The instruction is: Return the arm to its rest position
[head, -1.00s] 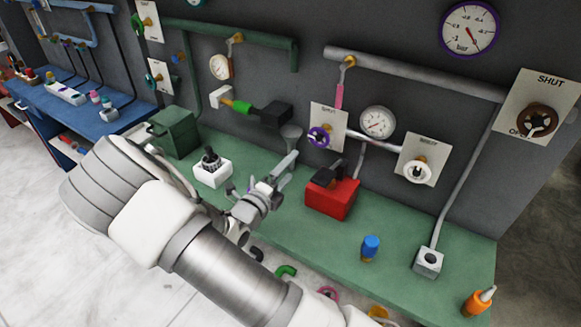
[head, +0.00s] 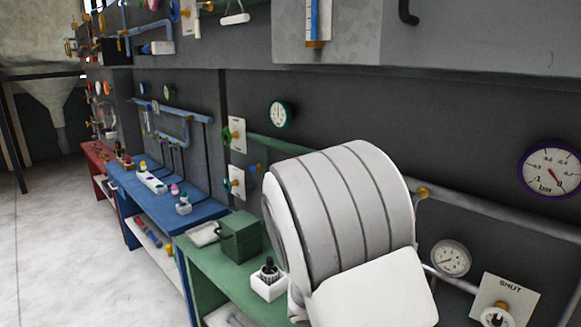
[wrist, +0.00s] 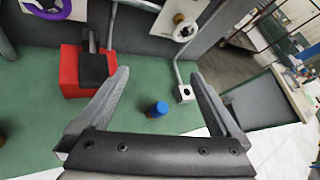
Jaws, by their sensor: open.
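My gripper (wrist: 165,105) shows in the wrist view with its two fingers spread wide apart. It is open and empty, held above the green bench (wrist: 40,130). A blue-capped bottle (wrist: 157,109) stands on the bench below, seen between the fingers. A red box with a black top (wrist: 82,72) lies beyond the left finger. In the head view my bulky white and grey arm fills the lower middle and hides much of the green bench; my gripper is not seen there.
In the head view a green box (head: 240,236) and a white block with black pegs (head: 268,278) stand left of my arm. A blue bench (head: 160,197) runs further left. The wall carries pipes and a gauge (head: 451,258). Pale floor (head: 70,235) lies open at the left.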

